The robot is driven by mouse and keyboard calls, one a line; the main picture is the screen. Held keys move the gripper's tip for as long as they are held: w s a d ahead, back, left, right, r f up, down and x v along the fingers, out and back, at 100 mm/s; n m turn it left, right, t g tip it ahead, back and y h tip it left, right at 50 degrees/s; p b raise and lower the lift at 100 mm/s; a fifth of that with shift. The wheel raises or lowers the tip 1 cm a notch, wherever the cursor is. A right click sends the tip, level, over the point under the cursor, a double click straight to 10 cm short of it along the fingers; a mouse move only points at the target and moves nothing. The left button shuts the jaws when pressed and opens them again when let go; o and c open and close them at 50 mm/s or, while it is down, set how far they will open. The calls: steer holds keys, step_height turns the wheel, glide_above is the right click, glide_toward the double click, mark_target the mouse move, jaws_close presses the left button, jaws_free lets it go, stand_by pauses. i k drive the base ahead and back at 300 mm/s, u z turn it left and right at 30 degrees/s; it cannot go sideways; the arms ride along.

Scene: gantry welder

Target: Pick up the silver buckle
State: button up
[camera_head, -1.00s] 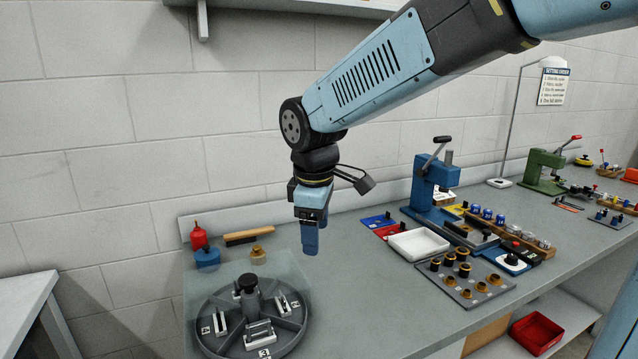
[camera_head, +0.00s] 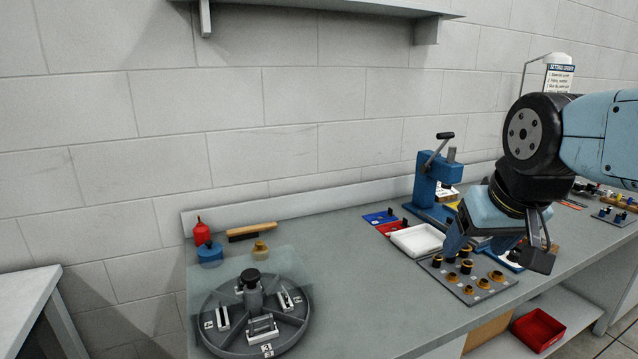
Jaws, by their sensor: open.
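A round dark grey turntable (camera_head: 285,338) with a central knob stands at the front left of the bench. In its numbered compartments lie a left silver piece (camera_head: 222,318), a front silver piece (camera_head: 262,327) and a right silver piece (camera_head: 286,300). They look like buckles; I cannot tell which one the task names. My gripper (camera_head: 453,248) is far right of the turntable, low over or in front of the plate of brass parts. It is open, and no held object shows. Its wrist hides part of the bench behind.
A grey plate with brass and black parts (camera_head: 469,300) lies under my gripper. A white tray (camera_head: 417,240) and a blue press (camera_head: 428,185) stand behind. A clear sheet (camera_head: 200,285) is by the turntable. The bench between turntable and plate is clear.

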mark_target(265, 318)
steer(key=u, duration=1.25)
steer(key=i, duration=0.1)
steer(key=z, duration=2.65)
steer(key=k, duration=0.5)
steer(key=z, duration=0.25)
steer(key=i, duration=0.1)
steer(key=u, duration=2.75)
